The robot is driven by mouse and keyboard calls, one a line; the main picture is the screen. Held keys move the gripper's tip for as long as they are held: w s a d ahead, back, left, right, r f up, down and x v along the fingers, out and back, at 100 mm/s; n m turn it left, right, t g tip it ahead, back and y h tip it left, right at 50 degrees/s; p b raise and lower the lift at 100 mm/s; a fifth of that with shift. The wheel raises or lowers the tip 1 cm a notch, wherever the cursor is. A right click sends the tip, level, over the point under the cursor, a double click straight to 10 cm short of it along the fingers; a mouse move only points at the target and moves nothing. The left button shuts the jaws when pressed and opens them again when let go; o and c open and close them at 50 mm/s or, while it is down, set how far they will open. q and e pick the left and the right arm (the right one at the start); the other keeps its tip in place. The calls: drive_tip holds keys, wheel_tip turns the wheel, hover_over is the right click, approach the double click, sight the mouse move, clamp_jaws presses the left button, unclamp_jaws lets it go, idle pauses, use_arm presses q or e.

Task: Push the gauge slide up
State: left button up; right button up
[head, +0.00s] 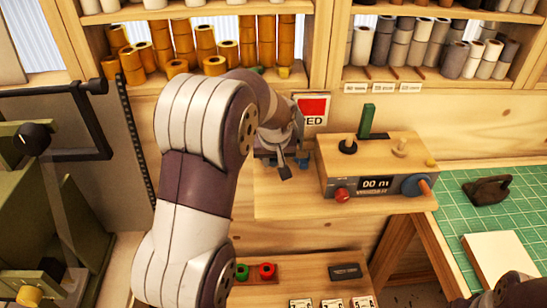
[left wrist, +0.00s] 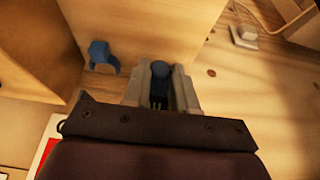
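My left gripper (head: 284,168) is at the wooden back panel, just below a red and white sign (head: 312,108). My own forearm hides part of this spot in the head view. In the left wrist view the two grey fingers (left wrist: 161,92) stand on either side of a blue round-topped knob (left wrist: 160,70), close against it, and seem shut on it. Whether this knob is the gauge slide I cannot tell for sure. A second blue piece (left wrist: 103,57) sits to its left.
A counter box (head: 375,165) with a red knob (head: 342,195), a blue knob (head: 416,185) and a green block (head: 368,119) stands right of the gripper. Shelves of rolls (head: 205,40) run above. A green mat (head: 500,200) lies at right.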

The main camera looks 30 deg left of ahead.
use_arm(q)
wheel_tip(320, 180, up, 9)
drive_tip(key=p, duration=0.6)
drive_tip(key=shift+r, duration=0.1)
clamp_jaws()
drive_tip(key=shift+w+r, duration=0.15)
drive_tip(key=shift+r, duration=0.3)
drive_tip(key=o, duration=0.6)
unclamp_jaws()
drive_tip(key=shift+r, duration=0.1)
